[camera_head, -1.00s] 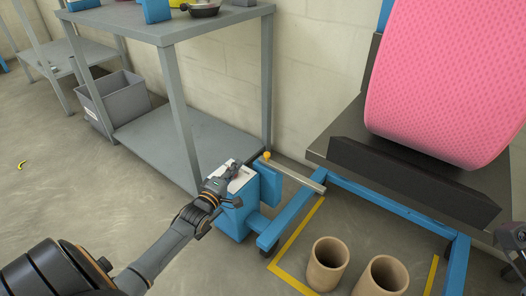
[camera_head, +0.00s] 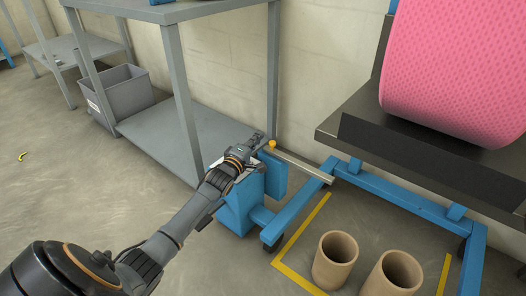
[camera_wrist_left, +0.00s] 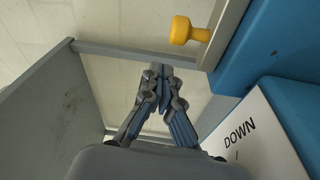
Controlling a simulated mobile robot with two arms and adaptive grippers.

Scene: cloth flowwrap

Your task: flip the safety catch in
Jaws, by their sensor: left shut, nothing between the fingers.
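A yellow knob (camera_head: 272,145) stands at the near end of a grey metal bar on a blue lift unit (camera_head: 241,204). It may be the safety catch; I cannot tell for sure. In the left wrist view the knob (camera_wrist_left: 188,31) is at the top right, apart from the fingers. My left gripper (camera_head: 260,136) is shut and empty, over the top of the blue unit and just left of the knob. Its closed fingertips (camera_wrist_left: 160,70) show in the left wrist view. A white plate marked DOWN (camera_wrist_left: 250,140) is at the lower right there. My right gripper is out of view.
A grey shelf table (camera_head: 150,130) stands close on the left. A blue wheeled frame (camera_head: 400,207) carries a pink roll (camera_head: 455,70) at the right. Two cardboard tubes (camera_head: 335,260) stand on the floor inside yellow tape.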

